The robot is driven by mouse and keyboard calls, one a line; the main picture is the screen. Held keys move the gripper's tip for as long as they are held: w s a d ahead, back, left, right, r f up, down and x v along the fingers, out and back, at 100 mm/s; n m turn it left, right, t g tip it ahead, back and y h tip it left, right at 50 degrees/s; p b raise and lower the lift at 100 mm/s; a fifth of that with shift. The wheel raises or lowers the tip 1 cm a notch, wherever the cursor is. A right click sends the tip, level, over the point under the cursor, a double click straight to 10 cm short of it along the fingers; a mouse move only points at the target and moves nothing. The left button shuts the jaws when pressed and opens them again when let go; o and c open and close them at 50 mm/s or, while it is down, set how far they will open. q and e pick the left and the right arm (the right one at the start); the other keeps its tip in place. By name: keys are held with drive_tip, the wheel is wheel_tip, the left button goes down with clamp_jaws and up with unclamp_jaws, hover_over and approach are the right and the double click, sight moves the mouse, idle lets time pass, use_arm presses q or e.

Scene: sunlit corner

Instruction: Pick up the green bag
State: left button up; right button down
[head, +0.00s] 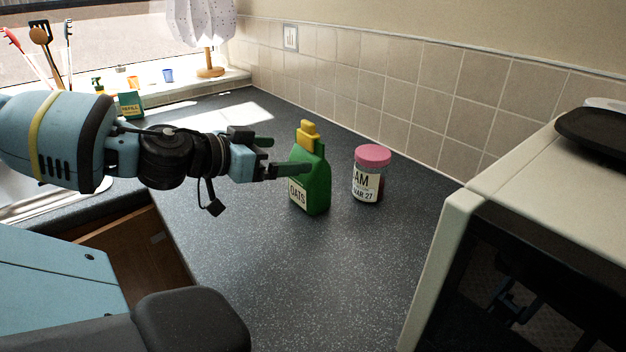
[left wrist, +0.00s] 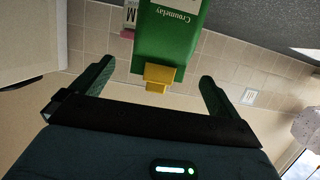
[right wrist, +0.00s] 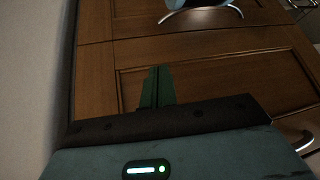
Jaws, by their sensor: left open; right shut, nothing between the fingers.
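The green bag (head: 318,188) stands upright on the dark counter, with a yellow clip on top and an "OATS" label. My left gripper (head: 290,155) is open at its left side; one finger overlaps the bag's upper part in the head view. In the left wrist view the bag (left wrist: 168,40) appears upside down, lined up between the two spread fingers (left wrist: 156,72), with its yellow clip towards the palm. I cannot tell whether a finger touches it. My right gripper (right wrist: 157,75) is shut and empty, in front of wooden cupboard doors.
A jam jar (head: 368,186) with a pink lid stands close to the bag's right. A cream appliance (head: 452,225) with a dark tray (head: 595,130) on top is at the right. The tiled wall (head: 400,85) is behind. The counter (head: 300,280) in front is clear.

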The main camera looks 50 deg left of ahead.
sight(305, 155)
use_arm(q)
drive_tip(key=shift+x, duration=0.95)
drive_tip(key=shift+w+f, duration=0.15)
drive_tip(key=shift+w, duration=0.15)
use_arm(e)
drive_tip(key=shift+s+r, duration=0.1)
drive_tip(key=shift+s, duration=0.2)
drive_tip(key=shift+w, duration=0.1)
use_arm(q)
drive_tip(key=shift+w+d+f, duration=0.1)
drive_tip(key=shift+w, duration=0.05)
drive_tip(key=shift+x, duration=2.4)
use_arm(e)
drive_tip(key=shift+w+f, duration=0.15)
drive_tip(key=shift+f, duration=0.05)
use_arm(q)
drive_tip(key=shift+f, duration=0.15)
drive_tip(key=shift+c, duration=0.3)
